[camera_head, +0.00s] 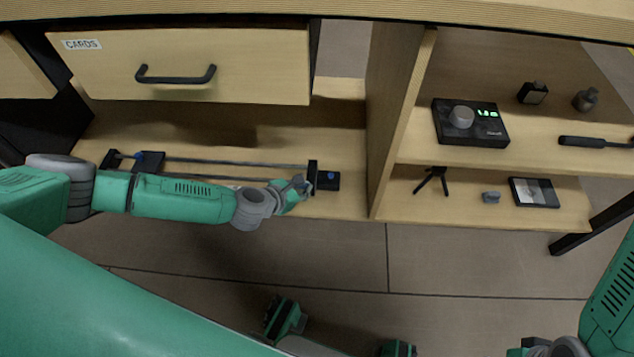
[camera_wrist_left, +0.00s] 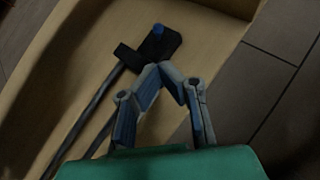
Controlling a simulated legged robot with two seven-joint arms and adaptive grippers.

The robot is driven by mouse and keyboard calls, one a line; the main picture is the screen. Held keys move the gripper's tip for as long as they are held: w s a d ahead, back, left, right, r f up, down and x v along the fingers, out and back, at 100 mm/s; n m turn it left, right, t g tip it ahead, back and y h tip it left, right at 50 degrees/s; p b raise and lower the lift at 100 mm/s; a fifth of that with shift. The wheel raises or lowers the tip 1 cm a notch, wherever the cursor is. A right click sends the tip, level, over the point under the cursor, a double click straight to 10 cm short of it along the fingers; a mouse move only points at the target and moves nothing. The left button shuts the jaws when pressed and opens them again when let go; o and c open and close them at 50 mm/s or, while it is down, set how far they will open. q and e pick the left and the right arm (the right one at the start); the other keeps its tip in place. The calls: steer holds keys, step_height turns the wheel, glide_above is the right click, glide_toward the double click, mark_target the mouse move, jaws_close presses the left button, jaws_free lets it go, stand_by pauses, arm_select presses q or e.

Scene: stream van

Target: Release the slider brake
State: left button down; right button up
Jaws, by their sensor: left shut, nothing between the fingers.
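The camera slider lies on the low wooden shelf in the head view, with two dark rails (camera_head: 235,164) running left to right. A black carriage (camera_head: 149,162) with a blue part sits near its left end. A black end block (camera_head: 327,181) with a small blue knob is at its right end. The knob (camera_wrist_left: 158,29) shows on the black end piece in the left wrist view. My left gripper (camera_head: 303,184) is shut and empty, just left of the end block. In the wrist view its fingertips (camera_wrist_left: 168,68) are below the knob, apart from it in the picture.
A drawer marked CARDS (camera_head: 190,68) with a black handle hangs above the slider. An upright wooden panel (camera_head: 396,110) stands to its right. Shelves beyond hold a black device (camera_head: 470,122) with a green display and a small tripod (camera_head: 433,180). The floor in front is mostly clear.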

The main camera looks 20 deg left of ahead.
mark_target(331, 176)
arm_select(q)
steer(key=b+x, duration=0.3)
steer(key=x, duration=0.5)
steer(key=shift+w+f, duration=0.15)
steer(key=shift+f, duration=0.05)
steer(key=shift+w+d+f, duration=0.2)
steer(key=shift+w, duration=0.25)
